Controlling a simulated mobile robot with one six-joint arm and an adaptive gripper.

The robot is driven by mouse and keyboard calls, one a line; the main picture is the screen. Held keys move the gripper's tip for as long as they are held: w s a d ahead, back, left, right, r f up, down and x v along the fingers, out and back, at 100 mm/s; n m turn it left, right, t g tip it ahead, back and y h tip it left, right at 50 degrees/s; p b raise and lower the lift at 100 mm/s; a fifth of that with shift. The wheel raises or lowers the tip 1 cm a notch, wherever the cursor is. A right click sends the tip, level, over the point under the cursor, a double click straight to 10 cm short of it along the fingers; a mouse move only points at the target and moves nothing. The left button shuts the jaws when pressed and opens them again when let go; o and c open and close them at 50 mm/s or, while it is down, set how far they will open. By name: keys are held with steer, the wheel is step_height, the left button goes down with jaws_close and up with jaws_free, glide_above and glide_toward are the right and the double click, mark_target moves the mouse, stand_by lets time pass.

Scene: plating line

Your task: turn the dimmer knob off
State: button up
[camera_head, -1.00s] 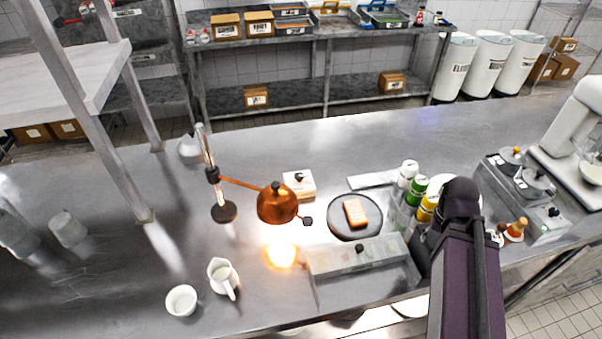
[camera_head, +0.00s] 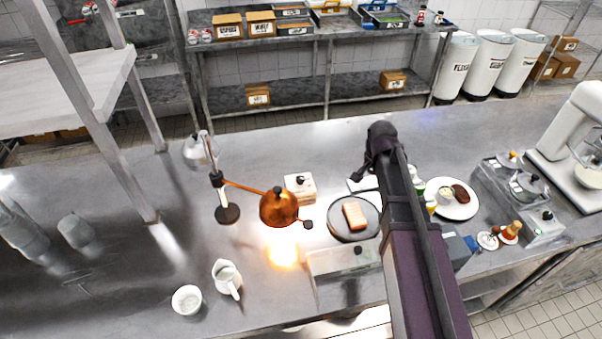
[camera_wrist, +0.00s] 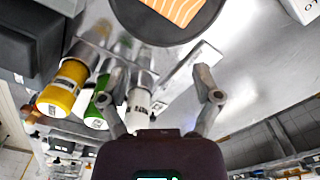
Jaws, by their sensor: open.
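The white box (camera_head: 302,191) with a small dark knob (camera_head: 300,180) on top stands on the steel counter, behind the copper heat lamp (camera_head: 278,207). The lamp is lit and throws a bright orange patch on the counter. I cannot read the knob's setting. In the wrist view a white box corner with partial lettering (camera_wrist: 303,8) shows at the top right; the knob is out of that frame. My gripper (camera_wrist: 160,88) is open and empty, its fingers spread, right of the box in the head view and beside the dark plate.
A dark round plate (camera_head: 337,228) holds a salmon piece (camera_head: 354,215). Squeeze bottles (camera_wrist: 64,88) stand close to my gripper. A white jug (camera_head: 225,272) and bowl (camera_head: 186,300) stand front left. The counter behind the box is bare.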

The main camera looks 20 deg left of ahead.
steer(key=w+a+r+m+p, duration=0.2)
steer(key=w+a, duration=0.2)
steer(key=a, duration=0.9)
steer(key=r+m+p, duration=0.1)
steer(key=r+m, duration=0.1)
glide_above(300, 178)
steer(key=shift+f, duration=0.15)
steer(key=shift+f, duration=0.15)
step_height(300, 178, down, 14)
steer(key=b, duration=1.3)
steer(key=shift+r+b, duration=0.25)
steer(key=shift+b, duration=0.1)
jaws_close()
